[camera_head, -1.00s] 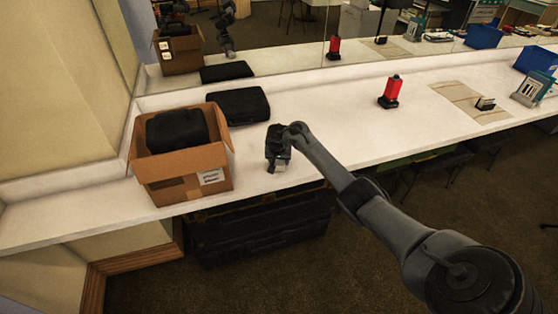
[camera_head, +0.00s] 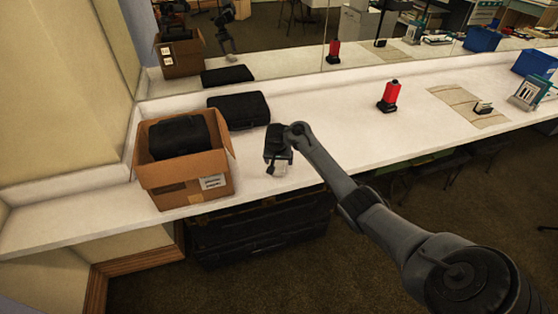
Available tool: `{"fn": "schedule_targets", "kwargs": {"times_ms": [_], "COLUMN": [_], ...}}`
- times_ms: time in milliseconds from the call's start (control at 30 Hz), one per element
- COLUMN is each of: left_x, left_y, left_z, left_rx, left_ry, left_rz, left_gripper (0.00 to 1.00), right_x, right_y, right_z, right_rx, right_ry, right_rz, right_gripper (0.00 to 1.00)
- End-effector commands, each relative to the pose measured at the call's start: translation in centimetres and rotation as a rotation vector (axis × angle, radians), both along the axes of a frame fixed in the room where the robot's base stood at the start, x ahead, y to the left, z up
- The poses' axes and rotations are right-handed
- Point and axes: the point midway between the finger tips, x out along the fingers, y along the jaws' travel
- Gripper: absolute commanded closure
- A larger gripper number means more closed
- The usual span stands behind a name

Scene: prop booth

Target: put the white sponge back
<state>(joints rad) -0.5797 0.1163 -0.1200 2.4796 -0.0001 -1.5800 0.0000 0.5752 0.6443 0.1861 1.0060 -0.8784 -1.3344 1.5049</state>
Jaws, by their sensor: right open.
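My right gripper (camera_head: 279,165) is over the front edge of the white counter, to the right of the cardboard box, pointing down. Its jaws are open. A small pale block (camera_head: 281,171), which looks like the white sponge, shows just under and between the fingers, at the counter's edge. It is partly covered by the gripper, and I cannot tell whether a finger touches it. My left gripper is not in view.
An open cardboard box (camera_head: 160,199) with a black case (camera_head: 178,136) in it stands at the left. A flat black case (camera_head: 239,110) lies behind. A red bottle (camera_head: 390,92), a beige mat (camera_head: 455,101) and a blue bin (camera_head: 534,62) are at the right. A mirror backs the counter (camera_head: 330,120).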

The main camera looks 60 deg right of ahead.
Motion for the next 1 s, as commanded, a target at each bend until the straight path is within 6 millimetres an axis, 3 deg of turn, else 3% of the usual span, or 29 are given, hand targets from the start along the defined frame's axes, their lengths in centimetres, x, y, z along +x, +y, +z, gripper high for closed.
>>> {"fn": "schedule_targets", "kwargs": {"times_ms": [33, 100, 333, 533, 667, 767, 867, 1000], "left_x": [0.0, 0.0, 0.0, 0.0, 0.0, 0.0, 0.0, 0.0], "left_y": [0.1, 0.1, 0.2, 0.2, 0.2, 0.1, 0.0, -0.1], "left_z": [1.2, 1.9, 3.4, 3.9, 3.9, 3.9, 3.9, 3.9], "left_rx": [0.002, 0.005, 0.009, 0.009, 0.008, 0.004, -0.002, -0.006], "left_ry": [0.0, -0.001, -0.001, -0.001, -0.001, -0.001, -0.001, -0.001], "left_rz": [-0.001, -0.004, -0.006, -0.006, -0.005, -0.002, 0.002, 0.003], "left_gripper": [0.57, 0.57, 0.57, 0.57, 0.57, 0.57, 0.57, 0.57], "right_x": [-0.1, -0.4, -1.0, -1.3, -1.6, -2.4, -3.9, -7.9], "right_y": [0.5, 0.9, 2.1, 2.5, 3.6, 5.8, 9.8, 18.0], "right_z": [1.5, 2.7, 5.6, 6.6, 5.8, 4.2, 1.8, -1.6], "right_rx": [0.002, 0.001, 0.001, 0.0, -0.02, -0.059, -0.106, -0.146], "right_ry": [-0.003, -0.002, -0.002, 0.0, 0.02, 0.053, 0.101, 0.162], "right_rz": [0.002, 0.001, 0.001, 0.002, 0.044, 0.133, 0.279, 0.545], "right_gripper": [0.18, 0.18, 0.18, 0.18, 0.18, 0.18, 0.18, 0.18]}}
